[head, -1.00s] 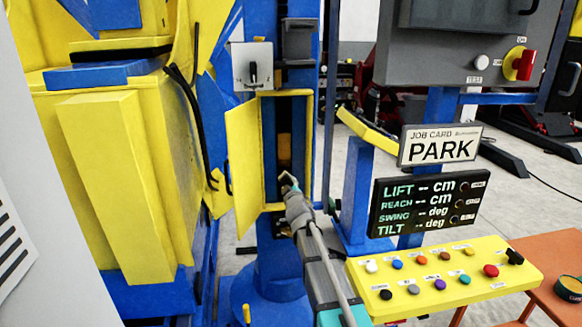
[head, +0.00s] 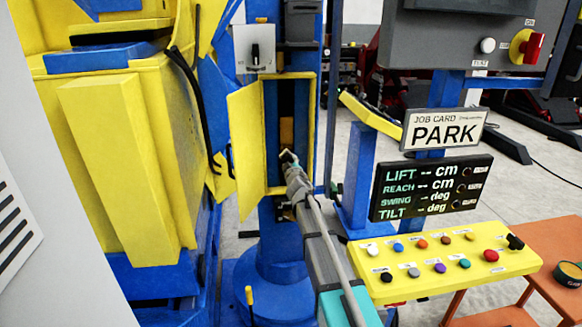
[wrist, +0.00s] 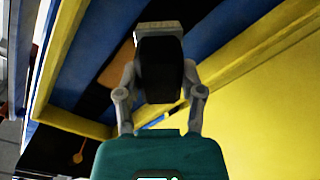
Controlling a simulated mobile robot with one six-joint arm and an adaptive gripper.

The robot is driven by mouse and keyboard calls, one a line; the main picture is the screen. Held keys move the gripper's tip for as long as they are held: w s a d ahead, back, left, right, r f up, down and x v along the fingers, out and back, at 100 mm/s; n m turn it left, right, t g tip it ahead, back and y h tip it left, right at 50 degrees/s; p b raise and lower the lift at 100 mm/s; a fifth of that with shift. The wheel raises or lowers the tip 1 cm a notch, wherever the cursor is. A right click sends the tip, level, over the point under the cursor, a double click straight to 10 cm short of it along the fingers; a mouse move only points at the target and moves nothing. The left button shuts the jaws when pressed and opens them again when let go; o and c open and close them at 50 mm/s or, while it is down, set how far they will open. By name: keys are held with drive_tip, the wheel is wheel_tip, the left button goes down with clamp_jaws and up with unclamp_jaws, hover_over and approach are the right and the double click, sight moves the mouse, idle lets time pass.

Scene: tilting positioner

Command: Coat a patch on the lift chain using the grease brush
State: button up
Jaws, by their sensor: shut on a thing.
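The lift chain (head: 287,97) appears as a dark vertical strip inside the open blue-and-yellow cabinet. A brown rectangular patch (head: 286,130) lies on it and also shows in the wrist view (wrist: 116,68), left of my gripper. My gripper (head: 290,166) is at the lower part of the cabinet opening, just below the patch in the head view. In the wrist view my gripper (wrist: 160,78) is shut on a dark block with a pale grey end, which seems to be the grease brush (wrist: 160,68). Its bristles cannot be made out, and contact with the chain cannot be told.
The yellow cabinet door (head: 246,140) stands open on the left, and a yellow frame (head: 309,130) borders the opening. A button panel (head: 450,268) and display (head: 430,187) stand to the right. A round tin (head: 568,274) sits on the orange table (head: 545,245).

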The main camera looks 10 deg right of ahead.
drive_tip(key=shift+w+r, duration=0.1)
drive_tip(key=shift+w, duration=1.1)
drive_tip(key=shift+w, duration=1.1)
idle(0.4)
drive_tip(key=shift+s+r+p, duration=0.1)
drive_tip(key=shift+r+p, duration=1.95)
drive_tip(key=shift+f, duration=0.1)
